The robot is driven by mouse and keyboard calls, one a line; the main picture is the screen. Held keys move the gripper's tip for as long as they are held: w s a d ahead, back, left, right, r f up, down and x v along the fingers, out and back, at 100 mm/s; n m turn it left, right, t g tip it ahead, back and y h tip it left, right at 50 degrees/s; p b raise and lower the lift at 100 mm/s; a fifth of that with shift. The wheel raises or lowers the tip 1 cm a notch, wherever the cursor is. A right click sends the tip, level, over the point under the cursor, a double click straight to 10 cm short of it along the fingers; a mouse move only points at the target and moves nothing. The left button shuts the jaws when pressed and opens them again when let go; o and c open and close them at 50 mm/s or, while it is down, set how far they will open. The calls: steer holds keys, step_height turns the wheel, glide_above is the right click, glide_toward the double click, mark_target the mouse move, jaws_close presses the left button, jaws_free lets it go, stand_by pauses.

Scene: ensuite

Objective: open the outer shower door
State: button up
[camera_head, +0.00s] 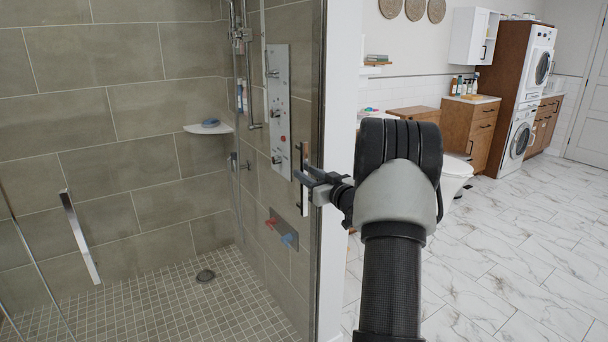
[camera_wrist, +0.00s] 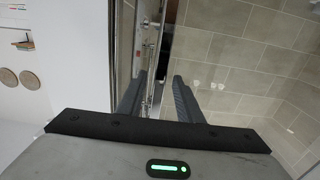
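The shower stands at left in the head view, with a tall dark-edged glass door (camera_head: 318,110) at its right side. A slim upright handle (camera_head: 305,200) sits near that edge. My gripper (camera_head: 308,181) is at the handle, its fingers pointing left towards the shower. In the wrist view, the two fingers of my gripper (camera_wrist: 159,78) are spread apart, with a narrow upright bar between them. I cannot tell whether either finger touches it. A second metal bar handle (camera_head: 80,237) shows at far left, tilted in the picture. The clear glass itself is hard to make out.
A white wall end (camera_head: 341,90) stands right of the door. A toilet (camera_head: 456,172) is behind my arm. The marble floor (camera_head: 530,255) at right is clear.

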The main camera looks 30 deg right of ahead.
steer(key=shift+w, duration=1.2)
jaws_close()
steer(key=shift+a, duration=0.1)
